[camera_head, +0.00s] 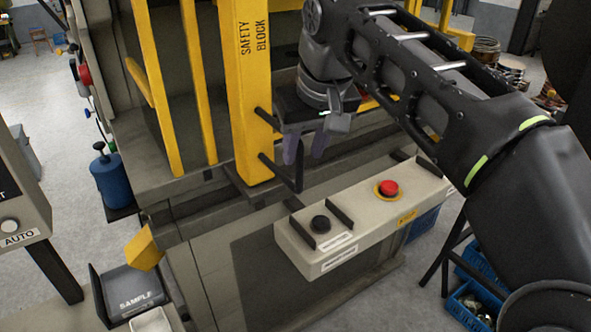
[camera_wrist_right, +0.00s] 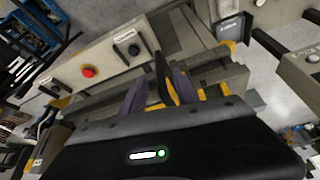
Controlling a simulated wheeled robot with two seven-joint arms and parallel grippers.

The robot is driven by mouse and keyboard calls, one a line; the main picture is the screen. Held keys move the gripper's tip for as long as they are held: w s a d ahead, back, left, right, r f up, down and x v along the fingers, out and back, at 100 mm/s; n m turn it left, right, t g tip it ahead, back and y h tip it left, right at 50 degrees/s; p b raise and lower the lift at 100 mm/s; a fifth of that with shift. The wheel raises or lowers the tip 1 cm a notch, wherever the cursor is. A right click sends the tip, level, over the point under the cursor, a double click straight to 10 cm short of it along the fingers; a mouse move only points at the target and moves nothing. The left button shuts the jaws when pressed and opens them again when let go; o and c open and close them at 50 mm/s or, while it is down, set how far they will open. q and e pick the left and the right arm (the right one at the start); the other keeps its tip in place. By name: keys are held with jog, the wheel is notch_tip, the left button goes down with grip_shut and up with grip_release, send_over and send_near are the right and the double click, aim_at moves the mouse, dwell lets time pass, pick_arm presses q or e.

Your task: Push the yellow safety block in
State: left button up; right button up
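The yellow safety block (camera_head: 252,85) is an upright post marked SAFETY BLOCK at the front of the grey machine in the head view. A black handle (camera_head: 298,168) sticks out from its right side. My right gripper (camera_head: 306,148) points down at this handle, its two purple-grey fingers spread apart. In the right wrist view the black handle (camera_wrist_right: 167,80) shows between the spread fingers of the gripper (camera_wrist_right: 158,90), with gaps visible; I cannot tell whether either finger touches it. My left gripper is not in view.
A control panel (camera_head: 365,222) with a red button (camera_head: 387,188) and a black button (camera_head: 320,223) juts out below the gripper. Yellow bars (camera_head: 200,80) stand left of the block. A SAMPLE tray (camera_head: 135,290) sits at lower left. Blue crates (camera_head: 470,305) lie right.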

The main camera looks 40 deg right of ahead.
aim_at(301, 160)
jog(key=shift+w+f+b, duration=0.25)
jog(key=shift+f+b, duration=0.25)
jog(key=shift+f, duration=0.15)
jog(key=shift+b+x, duration=0.95)
jog(key=shift+x, duration=0.1)
jog(key=p+x, duration=0.1)
jog(key=x, duration=0.2)
jog(key=shift+w+d+f, duration=0.1)
jog(key=shift+w+f, duration=0.2)
jog(key=shift+f, duration=0.35)
jog(key=shift+c, duration=0.2)
grip_shut()
